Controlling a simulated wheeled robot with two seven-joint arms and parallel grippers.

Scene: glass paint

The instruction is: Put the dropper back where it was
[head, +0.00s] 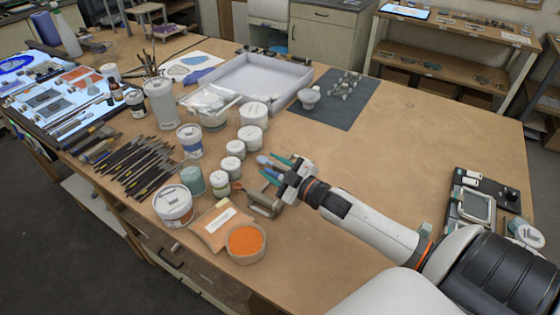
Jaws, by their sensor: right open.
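My right gripper (272,169) reaches in from the right over the middle of the table. Its two teal fingers are apart. A small object with a blue-grey rounded end (262,160) shows at the fingertips. It looks like the dropper's bulb, but it is too small to be sure, and I cannot tell whether it touches a finger. A small grey-brown rack (264,204) sits on the table just below the gripper. A thin reddish-brown tool (238,186) lies beside it on the left. My left gripper is not in view.
White lidded jars (232,149) stand in a row left of the gripper. A bowl of orange powder (246,241) is in front. A white tray (262,82) and a dark mat (345,104) lie behind. The table (430,140) is clear on the right, up to black equipment (482,205).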

